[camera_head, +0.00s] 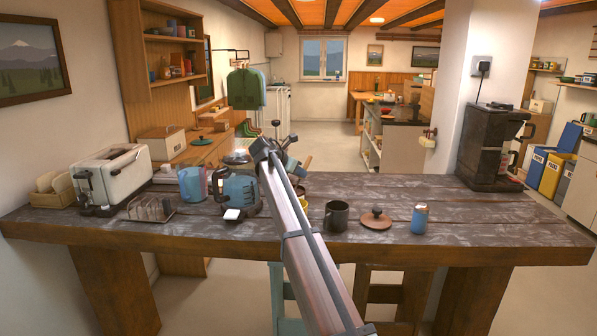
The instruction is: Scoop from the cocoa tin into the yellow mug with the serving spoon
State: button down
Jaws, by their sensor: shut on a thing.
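My gripper (291,163) is above the middle of the table, largely hidden behind my own arm. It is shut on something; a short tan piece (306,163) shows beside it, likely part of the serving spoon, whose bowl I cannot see. I cannot make out the yellow mug or the cocoa tin; the arm covers the middle of the table. A small brownish-yellow edge (303,196) shows just right of the arm, too hidden to name.
Right of the arm stand a dark mug (337,216), a brown knobbed lid (376,219) and a blue can (419,219). Left are a blue kettle (238,190), a blue jug (192,183), a toast rack (152,208) and a toaster (113,179). A coffee machine (491,147) stands far right.

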jog(key=shift+w, duration=0.1)
dwell(0.3)
jog(key=shift+w+d, duration=0.45)
jog(key=shift+s, duration=0.1)
jog(key=shift+s+a, duration=0.5)
jog(key=shift+w+d, duration=0.45)
jog(key=shift+w, duration=0.05)
jog(key=shift+s+a, duration=0.1)
